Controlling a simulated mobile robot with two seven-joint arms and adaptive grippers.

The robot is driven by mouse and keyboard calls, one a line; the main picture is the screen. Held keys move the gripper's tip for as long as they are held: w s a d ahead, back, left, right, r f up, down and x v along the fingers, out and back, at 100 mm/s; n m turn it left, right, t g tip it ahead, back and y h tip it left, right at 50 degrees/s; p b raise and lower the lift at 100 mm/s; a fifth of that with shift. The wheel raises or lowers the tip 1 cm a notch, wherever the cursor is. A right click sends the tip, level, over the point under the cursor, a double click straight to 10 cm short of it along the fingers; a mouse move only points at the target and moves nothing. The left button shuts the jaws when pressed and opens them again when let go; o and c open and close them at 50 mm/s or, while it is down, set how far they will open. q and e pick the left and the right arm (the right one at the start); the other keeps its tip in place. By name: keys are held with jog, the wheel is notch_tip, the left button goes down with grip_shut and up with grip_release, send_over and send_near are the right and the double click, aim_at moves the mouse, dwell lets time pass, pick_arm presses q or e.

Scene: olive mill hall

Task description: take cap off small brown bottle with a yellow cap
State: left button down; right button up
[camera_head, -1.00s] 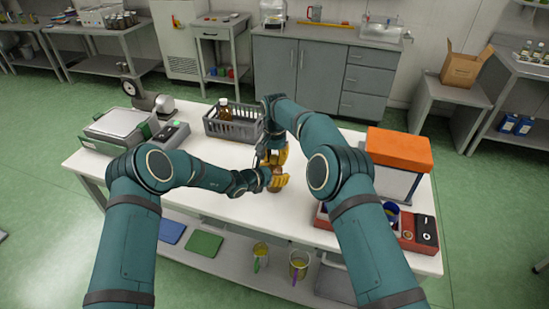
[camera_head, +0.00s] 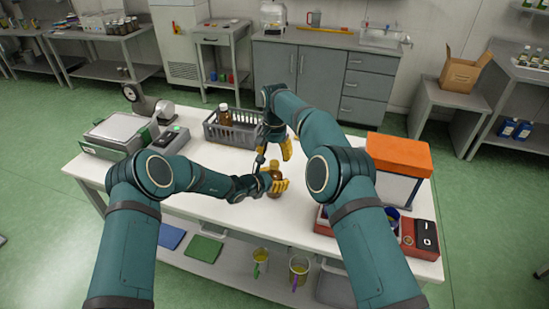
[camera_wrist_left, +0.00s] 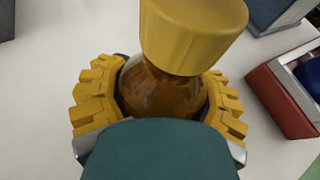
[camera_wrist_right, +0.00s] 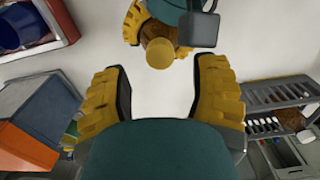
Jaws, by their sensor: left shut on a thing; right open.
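The small brown bottle (camera_wrist_left: 165,95) stands upright between the fingers of my left gripper (camera_head: 275,184), which is shut on its body. Its yellow cap (camera_wrist_left: 194,32) sits on top of the bottle in the left wrist view. The cap also shows in the right wrist view (camera_wrist_right: 159,53), ahead of the open fingers. My right gripper (camera_wrist_right: 160,95) is open and empty, with nothing but white table between its fingers. In the head view it is above and behind the bottle, apart from the cap (camera_head: 274,165).
A grey crate (camera_head: 212,132) with another brown bottle (camera_head: 224,116) stands behind my grippers. A scale (camera_head: 118,130) is at the table's left. A box with an orange lid (camera_head: 398,152) and a red tray (camera_head: 322,219) are at the right. White table (camera_head: 225,160) is bare around the left gripper.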

aim_at(274, 162)
jog(key=shift+a+r+m, duration=0.15)
jog(key=shift+r+m, duration=0.45)
jog(key=shift+m, duration=0.1)
notch_tip(274, 162, up, 2)
jog(key=m, duration=0.2)
jog(key=shift+m, duration=0.4)
jog(key=shift+f, duration=3.85)
grip_shut()
jog(key=shift+n, duration=1.5)
